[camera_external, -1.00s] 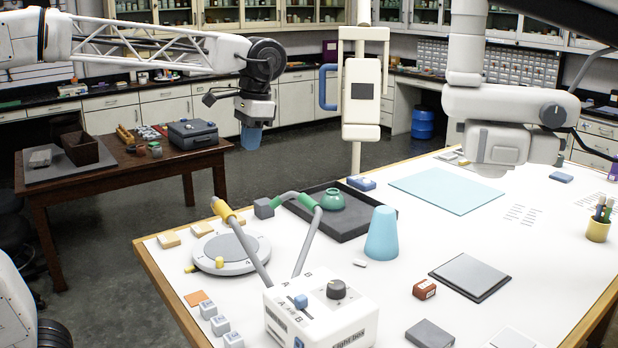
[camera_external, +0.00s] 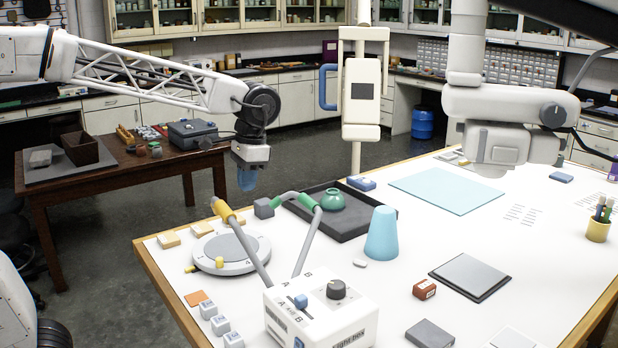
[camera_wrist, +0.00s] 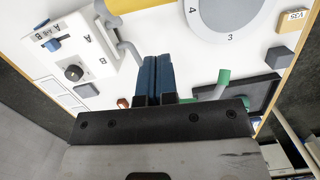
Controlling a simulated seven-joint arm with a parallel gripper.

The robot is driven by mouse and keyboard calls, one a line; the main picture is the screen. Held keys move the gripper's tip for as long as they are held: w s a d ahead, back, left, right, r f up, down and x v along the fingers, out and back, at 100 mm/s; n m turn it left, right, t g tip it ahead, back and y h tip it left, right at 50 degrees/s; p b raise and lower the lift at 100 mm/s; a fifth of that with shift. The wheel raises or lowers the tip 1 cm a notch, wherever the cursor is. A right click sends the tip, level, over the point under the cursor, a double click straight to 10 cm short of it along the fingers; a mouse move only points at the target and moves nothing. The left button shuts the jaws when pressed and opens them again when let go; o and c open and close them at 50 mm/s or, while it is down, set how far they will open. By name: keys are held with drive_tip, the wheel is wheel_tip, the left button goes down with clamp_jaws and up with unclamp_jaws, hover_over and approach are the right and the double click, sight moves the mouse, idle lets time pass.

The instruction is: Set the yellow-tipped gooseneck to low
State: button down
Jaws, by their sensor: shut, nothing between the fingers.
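The yellow-tipped gooseneck (camera_external: 223,209) rises from the white light box (camera_external: 345,325), its grey stem slanting up left to a raised yellow head above the round dial plate. In the wrist view a yellow part (camera_wrist: 130,5) shows at the top edge, cut off. The green-tipped gooseneck (camera_external: 306,201) bends over beside it; its green part (camera_wrist: 224,76) also shows in the wrist view. The box top has a blue slider (camera_external: 301,301) and a dark knob (camera_external: 336,289), with A and B labels. My gripper (camera_external: 246,189), with blue fingers, is shut and empty, apart from and above the yellow head.
A black tray (camera_external: 348,228) holds a green bowl (camera_external: 333,198). A blue cone-like cup (camera_external: 382,235) stands right of the goosenecks. Small blocks lie along the left table edge.

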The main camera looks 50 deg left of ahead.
sight(223, 204)
drive_tip(key=shift+s+a+f, duration=0.1)
drive_tip(key=shift+s+f, duration=0.5)
drive_tip(key=shift+s, duration=0.3)
drive_tip(key=shift+s+a+f, duration=0.1)
drive_tip(key=shift+s+f, duration=0.5)
drive_tip(key=shift+s, duration=0.25)
drive_tip(key=shift+s, duration=0.2)
drive_tip(key=shift+s+a+f+t, duration=0.15)
drive_tip(key=shift+s+t, duration=0.15)
drive_tip(key=shift+s, duration=0.2)
drive_tip(key=shift+s+f+t, duration=0.1)
drive_tip(key=shift+s+t, duration=0.2)
drive_tip(key=shift+s, duration=0.2)
drive_tip(key=s+a+f+t, duration=0.1)
drive_tip(key=s+f+t, duration=0.2)
drive_tip(key=s+f, duration=1.1)
drive_tip(key=shift+s+a+f+h, duration=0.2)
drive_tip(key=shift+s+f+h, duration=0.1)
drive_tip(key=shift+s, duration=0.05)
drive_tip(key=shift+f, duration=0.1)
